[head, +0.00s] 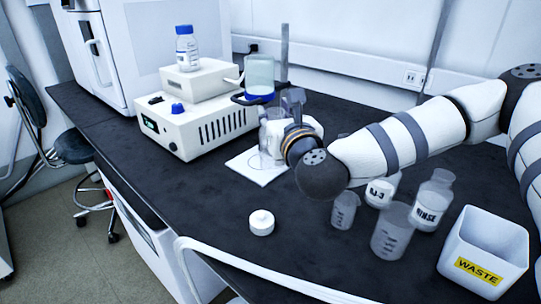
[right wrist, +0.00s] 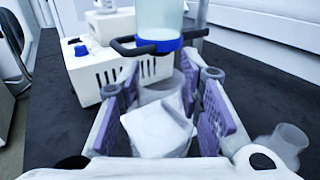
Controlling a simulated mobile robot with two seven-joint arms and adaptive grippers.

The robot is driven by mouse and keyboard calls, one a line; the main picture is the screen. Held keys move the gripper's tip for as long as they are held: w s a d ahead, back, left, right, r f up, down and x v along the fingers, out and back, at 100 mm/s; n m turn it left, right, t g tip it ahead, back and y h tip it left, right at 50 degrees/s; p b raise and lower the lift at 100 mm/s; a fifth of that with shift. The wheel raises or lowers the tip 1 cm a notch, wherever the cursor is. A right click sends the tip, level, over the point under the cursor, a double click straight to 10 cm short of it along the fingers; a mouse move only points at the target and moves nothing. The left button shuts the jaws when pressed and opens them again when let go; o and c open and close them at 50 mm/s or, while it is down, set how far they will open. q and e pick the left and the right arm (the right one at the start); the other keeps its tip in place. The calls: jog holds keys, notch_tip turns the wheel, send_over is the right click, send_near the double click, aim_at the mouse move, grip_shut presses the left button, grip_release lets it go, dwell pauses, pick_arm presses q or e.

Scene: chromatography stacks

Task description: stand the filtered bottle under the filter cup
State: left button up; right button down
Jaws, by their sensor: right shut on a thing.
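The filter cup (head: 260,72) is a clear cylinder with a blue base, held up in a dark ring on a metal post. It also shows at the top of the right wrist view (right wrist: 161,22). My right gripper (head: 284,122) is shut on a clear, open bottle (head: 270,138). In the right wrist view the bottle (right wrist: 158,92) stands between the purple finger pads, just below and in front of the cup's blue base. It is near a white pad with a circle (head: 247,164); whether it touches the pad is unclear. My left gripper is out of view.
A white pump box (head: 190,128) carries a smaller box with a blue-capped bottle (head: 186,48). A white cap (head: 261,222) lies at the front. Beakers (head: 391,232), a small labelled vessel (head: 381,190), the RINSE bottle (head: 433,203) and a WASTE bin (head: 485,250) stand at right.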

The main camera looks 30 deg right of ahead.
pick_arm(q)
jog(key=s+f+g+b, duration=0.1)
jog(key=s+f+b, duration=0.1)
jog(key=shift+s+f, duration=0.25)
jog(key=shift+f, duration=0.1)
pick_arm(e)
jog(key=w+d+f, duration=0.1)
jog(key=w+f, duration=0.3)
jog(key=w, duration=0.2)
jog(key=w+d+f, duration=0.2)
jog(key=w+f, duration=0.1)
jog(key=w, duration=0.4)
jog(key=shift+w+d+f, duration=0.2)
jog(key=shift+w+f, duration=0.05)
jog(key=shift+f, duration=0.1)
jog(key=shift+f+b, duration=0.25)
jog(key=shift+b, duration=0.05)
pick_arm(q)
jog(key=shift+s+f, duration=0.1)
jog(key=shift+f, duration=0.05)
pick_arm(e)
jog(key=c, duration=1.1)
grip_release()
